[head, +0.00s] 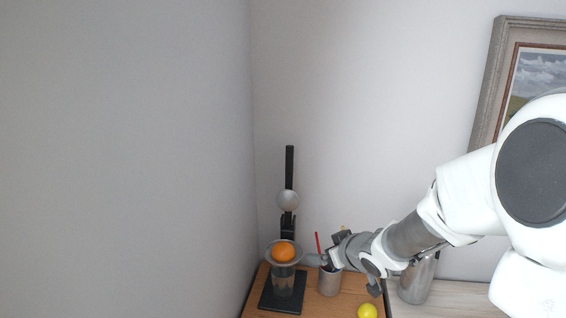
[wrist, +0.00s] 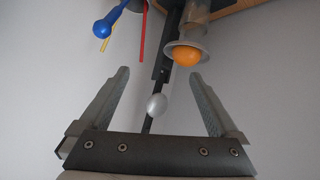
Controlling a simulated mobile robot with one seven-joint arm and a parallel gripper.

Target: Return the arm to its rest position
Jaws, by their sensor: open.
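My arm reaches in from the right in the head view, and its hand is beside the juicer press, above the wooden counter. My gripper (wrist: 160,75) is open in the wrist view, with its two grey fingers apart and nothing between the tips. The hand partly hides what is behind it in the head view. An orange (head: 283,252) sits in the bowl of the black and grey press (head: 289,168); the orange also shows beyond the right fingertip in the wrist view (wrist: 187,56). The press's round metal knob (head: 288,201) is above the orange.
A grey utensil cup (head: 329,284) with a red stick (head: 318,242) stands right of the press. A blue utensil (wrist: 102,28) shows in the wrist view. A yellow fruit (head: 367,311) is at the front, a metal canister (head: 416,282) further right. A framed picture (head: 488,75) hangs behind my arm.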

